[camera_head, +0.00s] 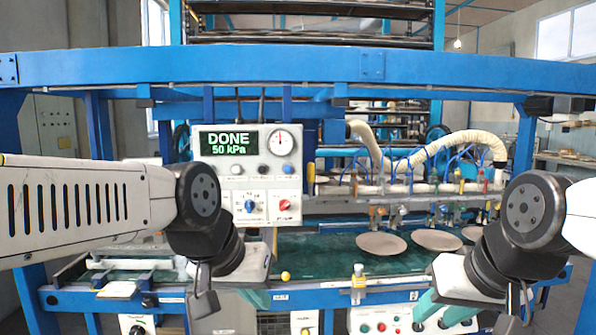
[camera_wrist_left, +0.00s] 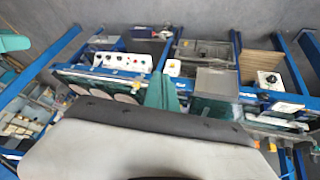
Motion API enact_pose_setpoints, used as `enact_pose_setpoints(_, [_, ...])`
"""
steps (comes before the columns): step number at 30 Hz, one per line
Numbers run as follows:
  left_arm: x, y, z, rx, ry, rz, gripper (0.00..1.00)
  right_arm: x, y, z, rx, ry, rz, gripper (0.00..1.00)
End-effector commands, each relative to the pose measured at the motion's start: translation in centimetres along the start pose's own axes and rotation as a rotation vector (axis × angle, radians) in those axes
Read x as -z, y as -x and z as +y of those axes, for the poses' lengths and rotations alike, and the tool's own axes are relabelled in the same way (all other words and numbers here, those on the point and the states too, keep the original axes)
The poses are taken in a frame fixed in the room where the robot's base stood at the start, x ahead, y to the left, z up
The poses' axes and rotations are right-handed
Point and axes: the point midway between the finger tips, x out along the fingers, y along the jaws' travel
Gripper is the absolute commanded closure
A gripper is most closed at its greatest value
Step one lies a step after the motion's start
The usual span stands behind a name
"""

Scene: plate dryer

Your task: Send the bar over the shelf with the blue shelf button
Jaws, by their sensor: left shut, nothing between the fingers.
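The bar (camera_head: 400,188), a pale rail with hoses and hanging suction fittings, is above the back of the green shelf surface (camera_head: 335,262). Round plates (camera_head: 381,243) lie on that surface below it. A grey control box (camera_head: 225,188) reads DONE, 50 kPa; it has a small bluish button (camera_head: 288,169), a blue knob and a red knob. I cannot tell which control is the blue shelf button. My left gripper (camera_head: 258,299) is shut and empty, low at the front edge; its teal fingers show in the left wrist view (camera_wrist_left: 161,92). My right gripper (camera_head: 441,310) appears open, before the lower button panel.
The lower panel (camera_head: 364,322) has several coloured buttons, partly hidden by my right gripper. A blue beam (camera_head: 300,67) crosses above.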

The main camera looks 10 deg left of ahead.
Motion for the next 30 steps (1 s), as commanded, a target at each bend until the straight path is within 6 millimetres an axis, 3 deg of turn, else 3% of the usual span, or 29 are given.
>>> enact_pose_setpoints(5, [0.8, 0.0, 0.1, -0.007, 0.025, 0.005, 1.0, 0.0, 0.0, 0.0, 0.0, 0.0, 0.0, 0.64])
enact_pose_setpoints(8, [3.0, 0.0, 0.4, -0.028, 0.099, 0.021, 1.0, 0.0, 0.0, 0.0, 0.0, 0.0, 0.0, 0.64])
enact_pose_setpoints(11, [6.7, -0.1, 0.7, -0.064, 0.229, 0.047, 1.0, 0.0, 0.0, 0.0, 0.0, 0.0, 0.0, 0.64])
enact_pose_setpoints(17, [16.6, -1.1, 0.8, -0.16, 0.575, 0.112, 1.0, 0.0, 0.0, 0.0, 0.0, 0.0, 0.0, 0.64])
enact_pose_setpoints(24, [27.9, -3.7, -0.8, -0.276, 0.99, 0.183, 1.0, 0.0, 0.0, 0.0, 0.0, 0.0, 0.0, 0.64])
enact_pose_setpoints(30, [34.3, -5.9, -2.6, -0.353, 1.244, 0.224, 1.0, 0.0, 0.0, 0.0, 0.0, 0.0, 0.0, 0.64])
